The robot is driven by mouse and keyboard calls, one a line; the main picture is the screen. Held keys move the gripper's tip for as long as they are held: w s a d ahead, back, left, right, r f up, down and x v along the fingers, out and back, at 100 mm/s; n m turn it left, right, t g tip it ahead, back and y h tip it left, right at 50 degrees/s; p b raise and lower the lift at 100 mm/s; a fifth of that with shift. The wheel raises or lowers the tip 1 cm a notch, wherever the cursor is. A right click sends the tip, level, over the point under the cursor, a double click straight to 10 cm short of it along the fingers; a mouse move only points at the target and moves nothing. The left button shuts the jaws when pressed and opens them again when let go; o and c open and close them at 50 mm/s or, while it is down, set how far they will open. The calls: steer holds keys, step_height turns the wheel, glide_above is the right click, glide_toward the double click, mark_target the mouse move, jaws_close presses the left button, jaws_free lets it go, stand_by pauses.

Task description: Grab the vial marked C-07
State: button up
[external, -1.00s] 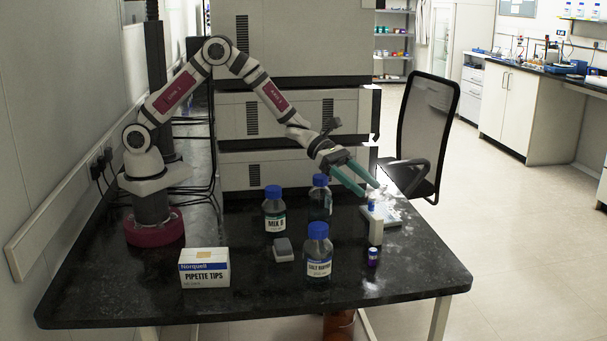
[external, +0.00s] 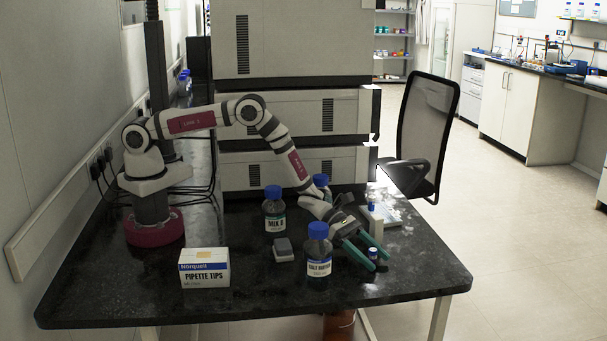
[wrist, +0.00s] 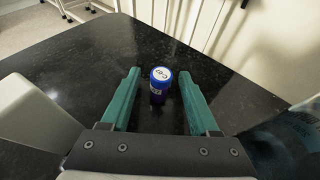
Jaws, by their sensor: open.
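A small vial (wrist: 158,88) with a blue cap and a white top label stands upright on the dark bench. The marking on its top looks like C-07 but is small. In the wrist view it stands between the two green fingers of my gripper (wrist: 160,88), with a gap on each side. My gripper is open and empty. In the external view the vial (external: 373,254) shows between my gripper's fingertips (external: 380,262), its lower part partly hidden by a finger.
A blue-capped Salt Buffer bottle (external: 318,258) stands just left of my gripper. The Mix B bottle (external: 274,212), a small grey block (external: 284,250) and a pipette tips box (external: 204,270) are farther left. A white upright piece with a blue top (external: 372,212) stands behind my gripper. The bench's front right is clear.

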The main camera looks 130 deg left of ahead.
jaws_close()
stand_by(0.3)
